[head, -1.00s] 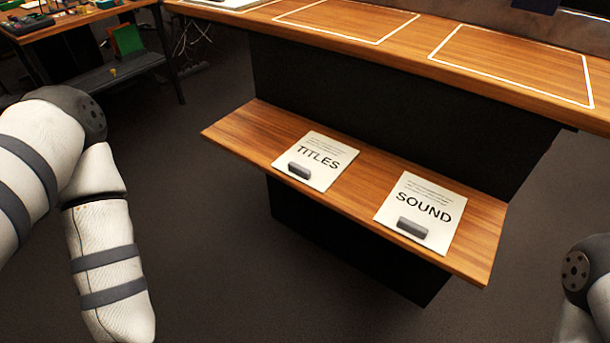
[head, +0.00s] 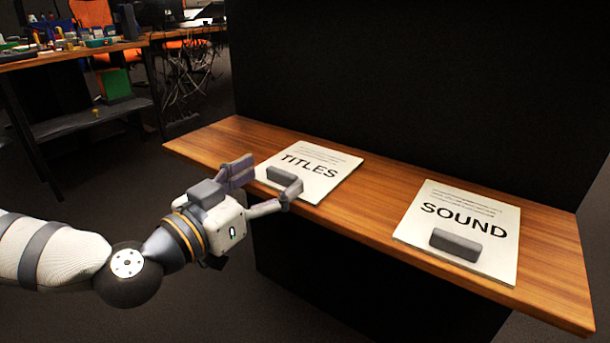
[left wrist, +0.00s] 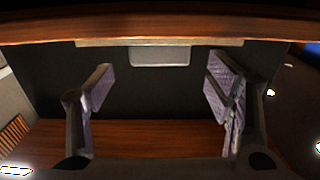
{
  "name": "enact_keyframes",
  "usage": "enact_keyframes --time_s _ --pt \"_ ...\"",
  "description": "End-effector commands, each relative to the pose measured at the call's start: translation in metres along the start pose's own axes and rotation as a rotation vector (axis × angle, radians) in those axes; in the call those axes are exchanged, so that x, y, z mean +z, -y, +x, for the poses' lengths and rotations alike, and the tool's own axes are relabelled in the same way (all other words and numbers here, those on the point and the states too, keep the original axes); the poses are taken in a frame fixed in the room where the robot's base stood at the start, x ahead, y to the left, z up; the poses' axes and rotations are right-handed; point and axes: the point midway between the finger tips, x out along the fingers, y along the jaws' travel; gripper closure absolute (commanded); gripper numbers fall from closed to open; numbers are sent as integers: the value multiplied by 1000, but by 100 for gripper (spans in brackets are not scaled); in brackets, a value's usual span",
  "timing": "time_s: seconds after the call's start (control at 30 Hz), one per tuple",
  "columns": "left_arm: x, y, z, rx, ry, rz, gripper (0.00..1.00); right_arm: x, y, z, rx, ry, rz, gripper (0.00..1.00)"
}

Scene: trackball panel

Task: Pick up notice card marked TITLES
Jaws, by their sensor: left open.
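The white TITLES card (head: 318,168) lies on the wooden shelf, with a grey block-shaped grip (head: 281,174) near its front left edge. My left gripper (head: 268,182) is open at the shelf's front edge. Its two fingers are apart, one on each side of the grip in the head view, and I cannot tell whether they touch anything. In the left wrist view the grey grip (left wrist: 160,56) and the thin card edge (left wrist: 90,43) show ahead, between and beyond the open fingers. My right gripper is not in view.
A white SOUND card (head: 440,210) with its own grey grip (head: 455,245) lies to the right on the same shelf (head: 375,205). A dark panel rises behind the shelf. A cluttered table (head: 75,52) stands at the back left.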

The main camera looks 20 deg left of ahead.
Motion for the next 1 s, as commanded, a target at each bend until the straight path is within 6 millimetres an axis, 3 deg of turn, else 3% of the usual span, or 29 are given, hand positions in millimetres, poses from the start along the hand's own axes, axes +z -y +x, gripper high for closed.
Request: enact_keyframes --time_s 0.13,0.4,0.63,1.0 --pt "4 0 26 0 3 -1 27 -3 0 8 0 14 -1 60" --pt "1 0 32 1 2 -2 27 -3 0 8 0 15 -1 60" --pt "2 0 31 1 3 -2 79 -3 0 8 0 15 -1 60" --pt "-5 0 29 1 2 -2 80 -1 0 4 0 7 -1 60"
